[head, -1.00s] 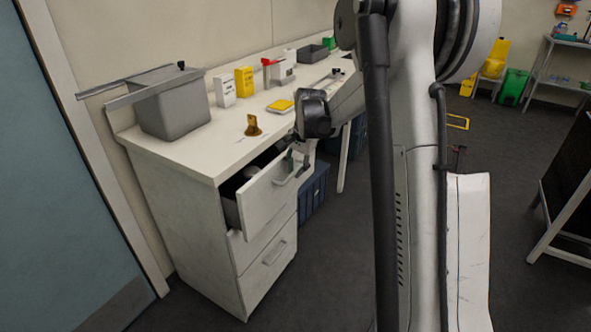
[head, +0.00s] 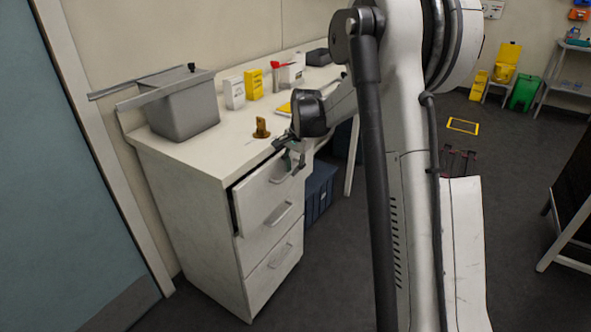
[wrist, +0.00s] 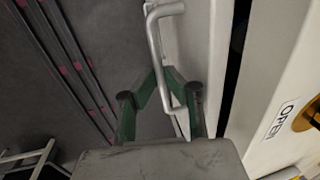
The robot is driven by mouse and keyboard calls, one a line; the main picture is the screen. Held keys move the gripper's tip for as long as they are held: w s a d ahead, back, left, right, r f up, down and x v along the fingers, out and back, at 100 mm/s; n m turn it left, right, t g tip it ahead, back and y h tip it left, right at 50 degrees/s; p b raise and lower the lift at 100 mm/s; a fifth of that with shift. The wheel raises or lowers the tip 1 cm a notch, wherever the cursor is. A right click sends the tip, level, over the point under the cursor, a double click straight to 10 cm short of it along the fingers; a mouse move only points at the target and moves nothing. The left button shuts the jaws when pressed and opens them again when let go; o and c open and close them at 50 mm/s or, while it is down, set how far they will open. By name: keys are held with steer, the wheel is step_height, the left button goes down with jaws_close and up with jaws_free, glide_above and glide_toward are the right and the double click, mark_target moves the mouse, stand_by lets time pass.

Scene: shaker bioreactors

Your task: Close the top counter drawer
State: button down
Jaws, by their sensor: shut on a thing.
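The top counter drawer (head: 256,196) is slightly open. A narrow dark gap shows along its left edge in the head view and between its front (wrist: 190,45) and the counter in the wrist view. My gripper (head: 293,158) is at the drawer's front, near the top right. In the wrist view its green fingers (wrist: 163,82) are shut on the drawer's metal handle (wrist: 155,40). The drawer's inside is hidden in the head view.
Two lower drawers (head: 270,232) are shut. On the counter top (head: 205,160) stand a grey bin (head: 184,110), white and yellow boxes (head: 254,86) and a small brass-coloured object (head: 261,128). A blue crate (head: 320,190) stands under the counter, right of the drawers.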

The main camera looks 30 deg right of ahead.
steer(key=c, duration=2.1)
jaws_free()
steer(key=shift+r, duration=0.15)
step_height(320, 180, up, 12)
steer(key=s+d, duration=0.1)
steer(key=s, duration=0.1)
steer(key=shift+f, duration=0.25)
steer(key=shift+d, duration=0.1)
